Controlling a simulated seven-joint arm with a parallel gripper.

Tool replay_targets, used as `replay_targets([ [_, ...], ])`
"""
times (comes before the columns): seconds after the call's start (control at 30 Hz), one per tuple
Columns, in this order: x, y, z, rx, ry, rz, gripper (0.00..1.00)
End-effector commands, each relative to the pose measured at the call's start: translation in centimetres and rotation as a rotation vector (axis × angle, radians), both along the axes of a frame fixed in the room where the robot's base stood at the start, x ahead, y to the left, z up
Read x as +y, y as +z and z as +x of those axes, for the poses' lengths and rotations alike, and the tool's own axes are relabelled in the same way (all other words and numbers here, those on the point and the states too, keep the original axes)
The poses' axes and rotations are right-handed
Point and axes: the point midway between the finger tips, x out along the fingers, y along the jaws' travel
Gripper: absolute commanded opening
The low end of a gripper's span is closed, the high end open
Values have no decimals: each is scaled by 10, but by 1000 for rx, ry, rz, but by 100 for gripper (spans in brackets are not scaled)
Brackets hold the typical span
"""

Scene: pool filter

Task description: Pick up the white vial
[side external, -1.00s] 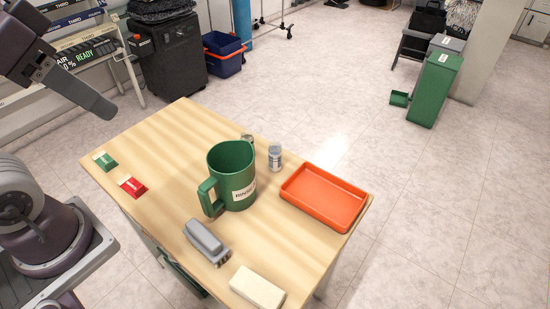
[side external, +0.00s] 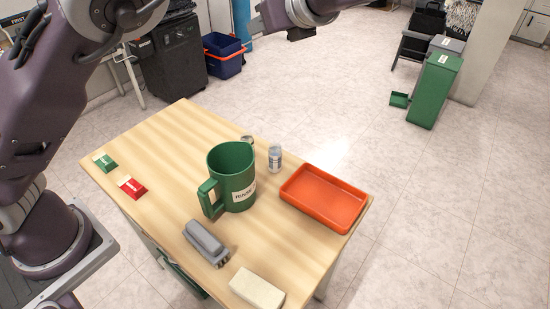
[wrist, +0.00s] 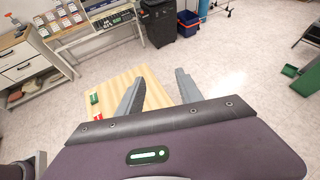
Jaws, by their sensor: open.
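The small white vial (side external: 275,158) with a grey-blue label stands upright on the wooden table (side external: 170,130), right of the green pitcher (side external: 238,180) and left of the orange tray (side external: 325,198). In the wrist view my gripper (wrist: 157,82) is open, its two grey fingers apart with nothing between them. In the side view my arm reaches across the top, high above the table, and the fingertips are out of frame. The vial cannot be made out in the wrist view; my gripper body covers much of the table there.
A grey brush (side external: 206,242) and a cream block (side external: 257,288) lie at the table's near side. A green packet (side external: 105,162) and a red packet (side external: 131,187) lie at the left. A small metallic item (side external: 247,140) sits behind the pitcher. The table's back left is clear.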

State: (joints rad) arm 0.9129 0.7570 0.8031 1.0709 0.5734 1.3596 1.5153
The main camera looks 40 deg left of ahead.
Motion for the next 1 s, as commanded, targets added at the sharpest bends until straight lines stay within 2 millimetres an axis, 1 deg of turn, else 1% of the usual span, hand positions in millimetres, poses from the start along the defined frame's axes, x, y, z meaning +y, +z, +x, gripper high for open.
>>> replay_targets([
  [0.03, -16, 0, 6, 19, -47, 78, 43],
  [0.07, -25, 1, 9, 31, -75, 124, 43],
  [0.17, -22, -50, 8, 44, -72, 133, 43],
  [0.2, -21, -73, 7, 44, -70, 131, 43],
  [0.27, -21, -107, 7, 42, -71, 131, 43],
  [0.3, -21, -130, 8, 40, -70, 130, 43],
  [0.37, -20, -162, 8, 39, -71, 128, 43],
  [0.4, -20, -185, 8, 39, -70, 128, 43],
  [0.47, -20, -217, 8, 38, -70, 128, 43],
  [0.5, -19, -240, 8, 37, -70, 127, 43],
  [0.57, -20, -272, 8, 36, -72, 126, 43],
  [0.6, -20, -292, 8, 35, -71, 124, 43],
  [0.7, -20, -334, 9, 33, -72, 122, 43],
  [0.8, -21, -358, 9, 31, -70, 117, 43],
  [0.87, -20, -365, 9, 31, -69, 117, 43],
  [1.0, -7, -373, 15, 32, -67, 116, 43],
])
